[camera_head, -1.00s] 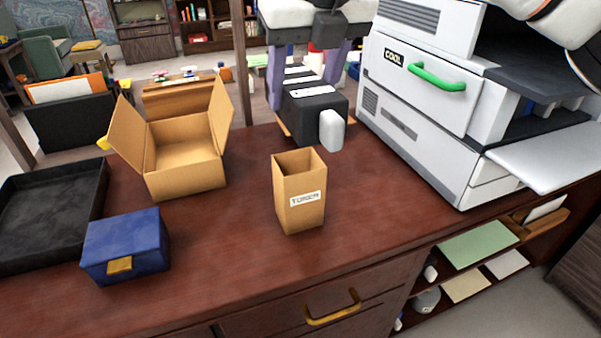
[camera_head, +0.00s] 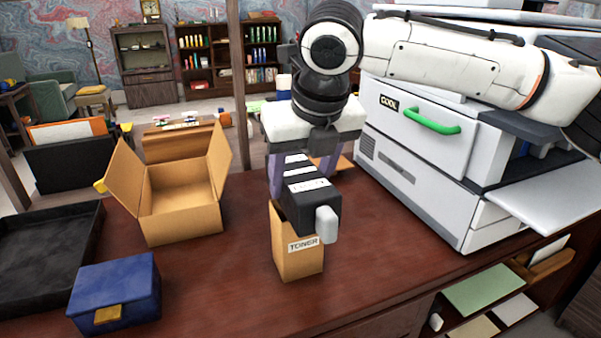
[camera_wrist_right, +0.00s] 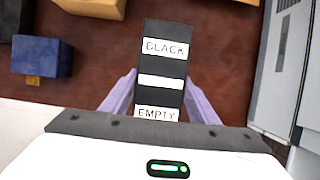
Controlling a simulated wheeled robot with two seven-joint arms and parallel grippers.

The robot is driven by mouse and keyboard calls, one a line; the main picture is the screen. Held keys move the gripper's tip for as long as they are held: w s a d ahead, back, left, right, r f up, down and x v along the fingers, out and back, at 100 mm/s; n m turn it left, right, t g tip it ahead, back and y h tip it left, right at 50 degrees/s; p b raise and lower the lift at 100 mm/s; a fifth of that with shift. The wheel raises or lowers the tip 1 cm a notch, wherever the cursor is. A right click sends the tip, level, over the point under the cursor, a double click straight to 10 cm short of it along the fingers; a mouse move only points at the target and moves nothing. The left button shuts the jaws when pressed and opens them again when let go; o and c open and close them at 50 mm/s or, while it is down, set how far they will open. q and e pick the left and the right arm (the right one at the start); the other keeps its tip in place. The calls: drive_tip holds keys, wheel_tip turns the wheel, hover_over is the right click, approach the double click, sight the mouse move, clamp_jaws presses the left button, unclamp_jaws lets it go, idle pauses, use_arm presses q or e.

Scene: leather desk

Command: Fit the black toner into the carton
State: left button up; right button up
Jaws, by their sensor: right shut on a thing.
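The black toner (camera_head: 308,212) is a long dark block with white labels and a pale grey knob at its near end. It lies lengthwise, pointing toward the head camera. In the right wrist view the toner (camera_wrist_right: 162,65) shows labels reading "BLACK" and "EMPTY". My right gripper (camera_head: 298,172) is shut on it, with purple fingers on both sides. The tan carton (camera_head: 298,262), marked "TONER", stands upright on the desk. The toner covers the carton's open top in the head view; I cannot tell whether they touch. My left gripper is not in view.
An open cardboard box (camera_head: 182,218) stands at the left, with a blue box (camera_head: 115,290) and a black tray (camera_head: 88,250) nearby. A white printer (camera_head: 415,165) with a green handle stands at the right. The desk (camera_head: 225,275) is clear around the carton.

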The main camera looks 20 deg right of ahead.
drive_tip(key=shift+f, duration=0.25)
drive_tip(key=o, duration=0.9)
drive_tip(key=shift+f, duration=0.1)
drive_tip(key=shift+c, duration=0.2)
drive_tip(key=o, duration=0.4)
drive_tip(key=shift+c, duration=0.2)
drive_tip(key=shift+o, duration=0.3)
drive_tip(key=shift+r+b, duration=0.4)
drive_tip(key=shift+r, duration=0.05)
drive_tip(key=p+v, duration=0.2)
drive_tip(key=v, duration=1)
drive_tip(key=shift+r, duration=0.25)
